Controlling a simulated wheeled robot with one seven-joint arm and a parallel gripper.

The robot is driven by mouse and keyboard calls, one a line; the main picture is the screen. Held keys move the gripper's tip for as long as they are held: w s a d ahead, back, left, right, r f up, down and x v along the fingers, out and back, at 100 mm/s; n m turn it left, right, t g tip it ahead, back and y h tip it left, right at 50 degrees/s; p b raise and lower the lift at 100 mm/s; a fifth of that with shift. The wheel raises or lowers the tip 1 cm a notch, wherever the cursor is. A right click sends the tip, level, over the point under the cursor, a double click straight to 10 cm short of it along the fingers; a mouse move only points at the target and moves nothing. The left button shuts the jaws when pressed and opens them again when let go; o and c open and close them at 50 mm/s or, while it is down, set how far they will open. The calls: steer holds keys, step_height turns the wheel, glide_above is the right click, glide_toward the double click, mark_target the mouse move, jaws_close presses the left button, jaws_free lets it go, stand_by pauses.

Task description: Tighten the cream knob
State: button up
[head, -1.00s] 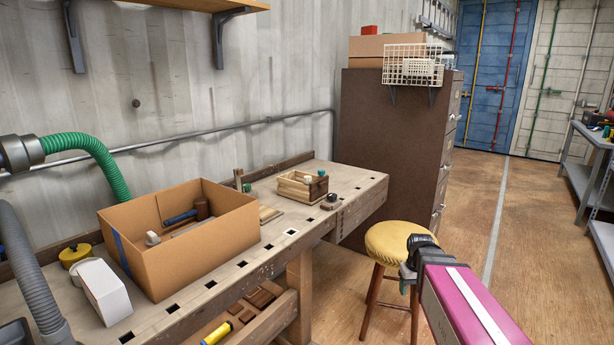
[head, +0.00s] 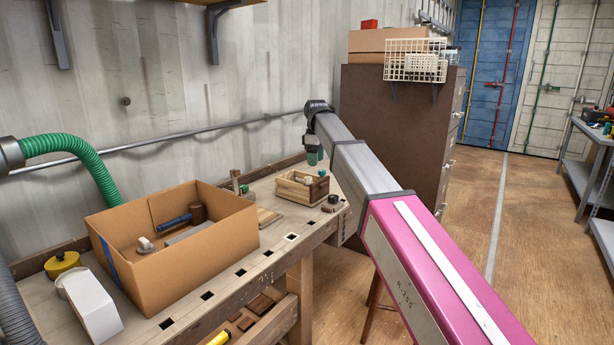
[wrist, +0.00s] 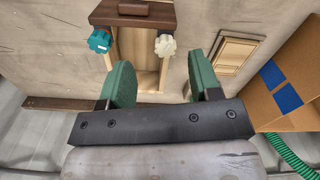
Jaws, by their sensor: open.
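The cream knob (wrist: 165,45) is a small lobed knob on the right side of a wooden box (wrist: 132,12) in the wrist view. A teal knob (wrist: 99,41) sits at the box's left side. In the head view the same wooden box (head: 290,191) stands on the workbench, with the cream knob (head: 308,180) small at its top. My gripper (head: 314,160) is above the box's far side in the head view. In the wrist view its two green fingers (wrist: 163,78) are apart and empty. The cream knob appears beyond the fingertips, between them, and untouched.
A cardboard box (head: 178,263) with a mallet (head: 197,214) stands on the workbench (head: 238,288), left of the wooden box. A dark round item (head: 332,203) lies right of the wooden box. A brown cabinet (head: 392,130) stands close to the right.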

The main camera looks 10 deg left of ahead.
mark_target(308, 177)
steer(key=a+r+n, duration=0.1)
steer(key=a+r, duration=0.2)
step_height(308, 177, down, 10)
steer(key=shift+f, duration=0.25)
stand_by(0.3)
steer(key=c, duration=0.9)
